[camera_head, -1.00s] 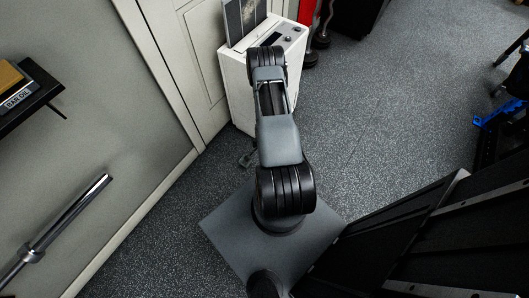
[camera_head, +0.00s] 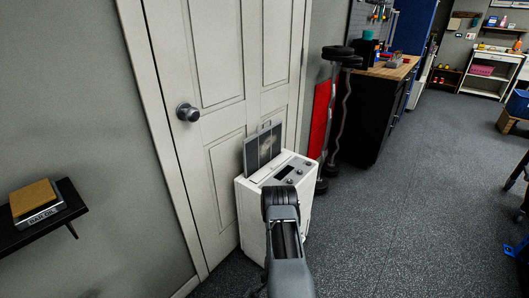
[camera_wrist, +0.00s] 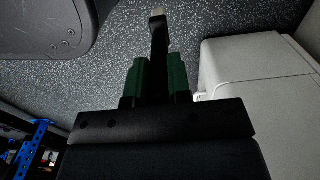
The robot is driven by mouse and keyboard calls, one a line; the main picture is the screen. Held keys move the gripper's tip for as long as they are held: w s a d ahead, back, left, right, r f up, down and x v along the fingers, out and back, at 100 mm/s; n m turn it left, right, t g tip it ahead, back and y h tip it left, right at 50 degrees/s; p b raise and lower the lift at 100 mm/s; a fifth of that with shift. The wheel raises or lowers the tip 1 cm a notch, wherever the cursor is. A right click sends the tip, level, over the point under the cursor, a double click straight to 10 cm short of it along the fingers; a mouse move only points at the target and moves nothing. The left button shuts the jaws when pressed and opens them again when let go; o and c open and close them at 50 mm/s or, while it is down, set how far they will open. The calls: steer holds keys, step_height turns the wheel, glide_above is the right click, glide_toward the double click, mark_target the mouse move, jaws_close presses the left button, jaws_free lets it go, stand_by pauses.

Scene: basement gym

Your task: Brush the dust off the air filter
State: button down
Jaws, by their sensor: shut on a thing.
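The air filter (camera_head: 262,150) is a flat grey panel with a pale dusty patch. It stands upright at the back of the top of a white machine (camera_head: 252,212). In the wrist view my gripper (camera_wrist: 157,76), with green finger pads, is shut on a dark, slim brush (camera_wrist: 158,35) with a pale tip. The brush points away over the floor. The white machine's side (camera_wrist: 255,85) is to the right of the fingers, apart from the brush. The air filter is not in the wrist view. In the head view my arm hides part of the machine's front.
A white door (camera_head: 225,90) with a knob stands behind the machine. Weight bars (camera_head: 338,110) and a black workbench (camera_head: 372,115) are to the right. The floor (camera_head: 400,220) at right is open.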

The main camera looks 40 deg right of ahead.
stand_by(0.3)
steer(key=w+a+r+n, duration=0.5)
steer(key=a+r, duration=0.1)
steer(key=r, duration=0.5)
steer(key=w+a+r+n+p, duration=0.1)
steer(key=w+a+r+n, duration=0.5)
steer(key=r, duration=0.5)
steer(key=w+a+r+n, duration=0.35)
steer(key=a+r, duration=0.35)
steer(key=r, duration=0.4)
step_height(320, 180, up, 12)
steer(key=s+p, duration=0.2)
steer(key=p, duration=1.8)
steer(key=shift+s+n+p, duration=0.2)
steer(key=shift+n+p, duration=0.1)
steer(key=shift+n, duration=0.15)
